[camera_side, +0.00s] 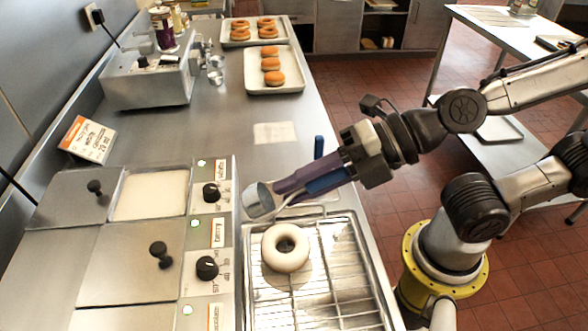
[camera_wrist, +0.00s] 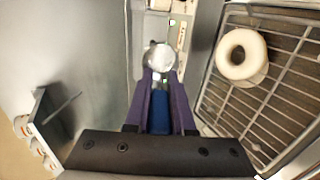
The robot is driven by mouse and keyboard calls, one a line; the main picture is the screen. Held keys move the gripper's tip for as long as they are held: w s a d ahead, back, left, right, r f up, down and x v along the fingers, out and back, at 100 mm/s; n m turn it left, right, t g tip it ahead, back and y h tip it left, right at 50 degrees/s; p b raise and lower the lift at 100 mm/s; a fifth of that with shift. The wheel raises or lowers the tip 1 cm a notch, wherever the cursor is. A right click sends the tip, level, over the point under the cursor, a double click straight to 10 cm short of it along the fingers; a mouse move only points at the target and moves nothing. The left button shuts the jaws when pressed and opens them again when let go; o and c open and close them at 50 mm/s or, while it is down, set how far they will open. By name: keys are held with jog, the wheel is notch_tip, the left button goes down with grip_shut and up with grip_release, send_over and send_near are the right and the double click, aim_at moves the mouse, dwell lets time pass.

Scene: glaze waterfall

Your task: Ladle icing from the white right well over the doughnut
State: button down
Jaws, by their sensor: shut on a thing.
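My gripper (camera_side: 292,188) is shut on the blue handle (camera_side: 330,180) of a ladle, between its purple fingers. The metal ladle bowl (camera_side: 259,200) hangs between the well unit and the wire rack, to the upper left of the doughnut in the side view. The bowl also shows past my fingertips in the wrist view (camera_wrist: 160,57); I cannot tell what it holds. The doughnut (camera_side: 271,255) lies on the rack, pale white on top, and is right of the bowl in the wrist view (camera_wrist: 228,68). The white well (camera_side: 150,195) is uncovered and shows a pale, smooth surface.
The wire rack (camera_side: 330,290) lies over a tray. Knobbed lids (camera_side: 130,262) cover other wells beside a panel with dials (camera_side: 207,268). A blue upright piece (camera_side: 319,147) stands behind my gripper. Trays of doughnuts (camera_side: 272,84) lie farther back; the counter between is mostly clear.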

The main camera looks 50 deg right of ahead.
jog(key=s+a+r+n+g, duration=0.3)
jog(key=s+r+g, duration=0.1)
jog(key=s+r, duration=0.1)
notch_tip(320, 180, up, 9)
jog(key=n+g+h, duration=0.2)
jog(key=g+h, duration=0.1)
jog(key=h, duration=0.1)
send_over(317, 181)
jog(key=w+r+h, duration=0.1)
jog(key=w+h, duration=0.1)
jog(key=w, duration=0.2)
jog(key=w+a+f+g+h, duration=0.1)
jog(key=w+a+f+h, duration=0.1)
jog(key=w, duration=0.3)
jog(key=shift+w+a+f+g+h, duration=0.25)
jog(key=shift+w+a+g+h, duration=0.15)
jog(key=shift+a, duration=0.5)
